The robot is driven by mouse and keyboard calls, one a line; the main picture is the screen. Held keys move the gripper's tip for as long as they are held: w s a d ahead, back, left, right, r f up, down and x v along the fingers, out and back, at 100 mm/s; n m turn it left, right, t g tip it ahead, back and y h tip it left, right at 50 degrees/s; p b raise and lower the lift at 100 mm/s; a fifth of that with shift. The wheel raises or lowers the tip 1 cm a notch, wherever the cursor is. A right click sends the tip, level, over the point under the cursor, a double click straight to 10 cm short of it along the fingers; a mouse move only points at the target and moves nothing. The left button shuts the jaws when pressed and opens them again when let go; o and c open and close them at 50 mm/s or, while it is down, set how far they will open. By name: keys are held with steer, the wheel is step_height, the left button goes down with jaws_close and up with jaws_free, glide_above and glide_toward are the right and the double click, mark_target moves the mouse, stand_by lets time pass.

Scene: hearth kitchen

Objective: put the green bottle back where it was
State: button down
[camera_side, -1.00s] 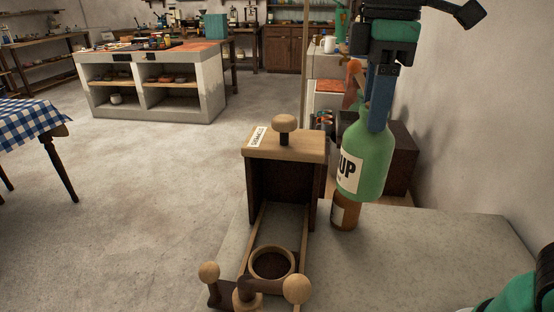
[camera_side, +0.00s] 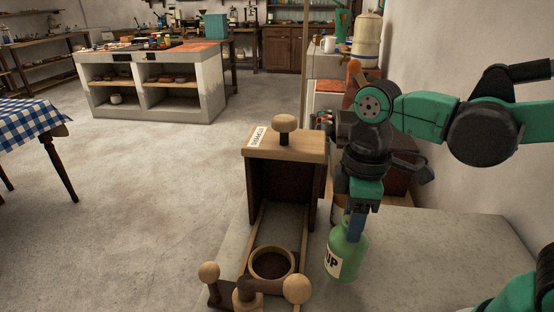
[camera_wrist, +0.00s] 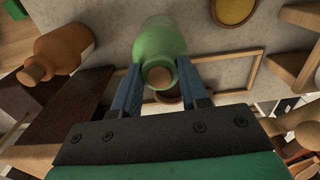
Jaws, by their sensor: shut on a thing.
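The green bottle (camera_side: 344,262) with a white label lettered "UP" is low over the grey counter, right of the wooden press. It leans slightly. I cannot tell whether its base touches the counter. My gripper (camera_side: 355,222) is shut on its neck from above. In the wrist view the bottle (camera_wrist: 160,38) is between the two blue fingers of my gripper (camera_wrist: 163,88), its cork toward the camera. A brown bottle (camera_wrist: 65,48) with a cork stands to the left there; in the side view it is mostly hidden behind my gripper.
The wooden press (camera_side: 284,145) with its round cup (camera_side: 272,264) and knobbed handles stands close left of the green bottle. The grey counter (camera_side: 450,250) is clear to the right. A dark box stands behind, near the wall. A yellow dish (camera_wrist: 235,10) shows in the wrist view.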

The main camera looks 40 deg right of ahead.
steer(key=shift+f, duration=1.5)
steer(key=shift+f, duration=0.1)
steer(key=shift+c, duration=2.3)
jaws_free()
step_height(320, 180, up, 12)
steer(key=shift+f, duration=0.1)
steer(key=w+d+f+m+t, duration=0.3)
steer(key=d+f+m+t, duration=0.2)
steer(key=f+m+t, duration=0.2)
steer(key=shift+m, duration=1.1)
steer(key=shift+w+f, duration=0.1)
